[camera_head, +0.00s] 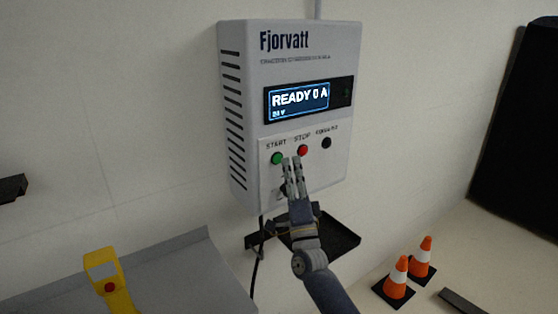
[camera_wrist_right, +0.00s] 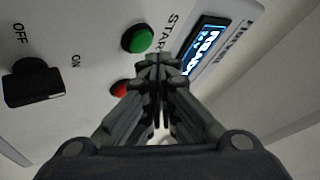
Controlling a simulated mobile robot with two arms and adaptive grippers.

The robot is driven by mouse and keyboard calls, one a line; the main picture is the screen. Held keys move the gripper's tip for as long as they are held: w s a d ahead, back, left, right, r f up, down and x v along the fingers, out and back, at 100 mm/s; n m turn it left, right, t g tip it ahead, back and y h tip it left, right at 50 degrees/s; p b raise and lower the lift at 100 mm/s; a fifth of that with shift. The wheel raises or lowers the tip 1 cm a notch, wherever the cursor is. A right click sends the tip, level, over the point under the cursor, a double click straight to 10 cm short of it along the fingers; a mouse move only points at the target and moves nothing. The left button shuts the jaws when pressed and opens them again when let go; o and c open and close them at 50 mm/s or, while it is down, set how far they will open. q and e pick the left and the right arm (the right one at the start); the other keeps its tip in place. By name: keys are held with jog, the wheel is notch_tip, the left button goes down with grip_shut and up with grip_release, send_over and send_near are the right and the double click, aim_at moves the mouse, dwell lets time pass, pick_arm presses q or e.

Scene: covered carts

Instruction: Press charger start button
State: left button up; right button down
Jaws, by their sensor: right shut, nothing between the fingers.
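The charger (camera_head: 300,60) is a light grey wall box marked Fjorvatt. Its display (camera_head: 300,100) reads READY 0 A. The green START button (camera_head: 277,158) is at the left of the lower panel, with the red STOP button (camera_head: 303,150) to its right. My right gripper (camera_head: 292,163) is shut and empty in front of the panel, its tips showing between the two buttons and slightly below. In the right wrist view the green button (camera_wrist_right: 136,39) is just up and left of the fingertips (camera_wrist_right: 158,60). The red button (camera_wrist_right: 120,89) is partly hidden by the fingers. Contact cannot be told. My left gripper is not in view.
An OFF/ON rotary switch (camera_wrist_right: 32,82) is on the panel. A dark knob (camera_head: 326,143) is right of STOP. A black tray (camera_head: 335,236) is below the charger. Orange cones (camera_head: 397,277) stand on the floor at right. A yellow object (camera_head: 108,280) is at lower left.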

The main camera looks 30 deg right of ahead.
jog(key=shift+w, duration=0.1)
dwell(0.5)
jog(key=shift+w+b, duration=0.3)
jog(key=shift+w, duration=0.1)
jog(key=shift+w+h+b, duration=0.3)
jog(key=shift+w+b, duration=0.05)
jog(key=shift+w, duration=0.05)
dwell(0.6)
jog(key=shift+s, duration=0.1)
jog(key=shift+s+p, duration=0.35)
jog(key=shift+s, duration=0.45)
jog(key=shift+s+d+p, duration=0.15)
jog(key=shift+s+p, duration=0.8)
jog(key=shift+s, duration=1.55)
jog(key=shift+w+f, duration=0.1)
